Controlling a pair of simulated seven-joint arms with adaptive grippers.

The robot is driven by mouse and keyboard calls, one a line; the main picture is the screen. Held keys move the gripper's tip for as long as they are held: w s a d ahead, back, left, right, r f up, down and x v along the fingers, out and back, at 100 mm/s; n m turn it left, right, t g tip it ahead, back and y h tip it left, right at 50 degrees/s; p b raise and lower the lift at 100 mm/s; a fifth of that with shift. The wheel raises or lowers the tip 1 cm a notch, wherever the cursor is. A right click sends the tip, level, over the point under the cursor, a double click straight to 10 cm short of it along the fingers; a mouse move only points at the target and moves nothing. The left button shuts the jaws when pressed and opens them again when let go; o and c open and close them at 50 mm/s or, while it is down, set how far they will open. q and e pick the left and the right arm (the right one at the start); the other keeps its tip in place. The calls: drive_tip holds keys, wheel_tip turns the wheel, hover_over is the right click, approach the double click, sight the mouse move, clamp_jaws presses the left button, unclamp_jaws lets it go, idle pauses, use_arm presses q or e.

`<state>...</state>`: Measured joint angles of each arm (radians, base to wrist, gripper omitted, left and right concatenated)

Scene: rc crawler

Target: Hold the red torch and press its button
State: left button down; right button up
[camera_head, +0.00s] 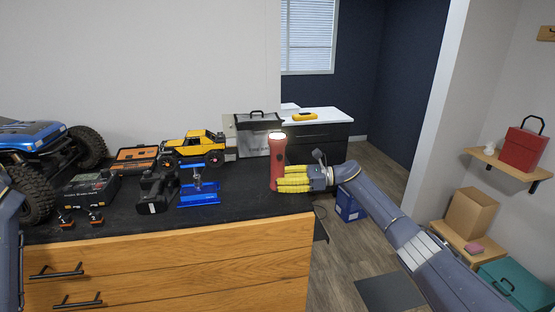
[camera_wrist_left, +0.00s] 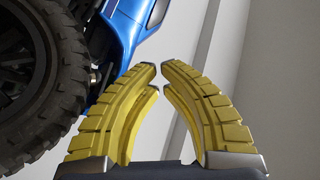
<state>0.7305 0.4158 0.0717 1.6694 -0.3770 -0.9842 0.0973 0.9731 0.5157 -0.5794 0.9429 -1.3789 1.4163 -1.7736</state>
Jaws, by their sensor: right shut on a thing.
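The red torch (camera_head: 277,165) stands upright at the right end of the dark worktop in the head view. Its top is lit bright white. My right gripper (camera_head: 282,179) reaches in from the right, with its yellow fingers shut on the torch's body. The fingers cover part of the torch, and I cannot make out its button. My left gripper (camera_wrist_left: 155,80) shows in the left wrist view. Its yellow fingers are apart with a small gap between the tips and nothing between them. It is close to the blue crawler, away from the torch.
The blue crawler (camera_head: 38,136) with big tyres stands at the left. A yellow truck (camera_head: 195,145), a black drill (camera_head: 155,190), a blue stand (camera_head: 199,190) and a black charger-like box (camera_head: 88,190) occupy the worktop (camera_head: 240,200). A grey toolbox (camera_head: 257,135) stands behind the torch.

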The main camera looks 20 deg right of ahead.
sight(280, 157)
use_arm(q)
drive_tip(key=d+r+m+t+h, duration=0.4)
drive_tip(key=d+r, duration=0.5)
drive_tip(key=r, duration=0.4)
drive_tip(key=d+r+m+t+h, duration=0.35)
drive_tip(key=d+r, duration=0.55)
drive_tip(key=r, duration=0.3)
drive_tip(key=w+d+f+m+h, duration=0.15)
drive_tip(key=d+f+h, duration=0.35)
drive_tip(key=d, duration=0.6)
drive_tip(key=w+d+f+m+g+h, duration=0.1)
drive_tip(key=d+f+m+h, duration=0.1)
drive_tip(key=d+f, duration=0.75)
drive_tip(key=w+d+f+m+h, duration=0.2)
drive_tip(key=d+f+h, duration=0.2)
drive_tip(key=d, duration=0.8)
drive_tip(key=s+d+f+g+h, duration=0.25)
drive_tip(key=s+d+f, duration=0.3)
drive_tip(key=d, duration=0.45)
drive_tip(key=s+d+f+m+g+h, duration=0.1)
drive_tip(key=s+d+f+g+h, duration=0.2)
drive_tip(key=d+f, duration=0.5)
drive_tip(key=s+d+f+g+h, duration=0.15)
drive_tip(key=s+d+f, duration=0.35)
drive_tip(key=d, duration=0.8)
drive_tip(key=w+r, duration=0.1)
drive_tip(key=w, duration=0.6)
drive_tip(key=shift+w+r+t, duration=0.2)
drive_tip(key=shift+w+t, duration=0.05)
drive_tip(key=shift+t, duration=0.2)
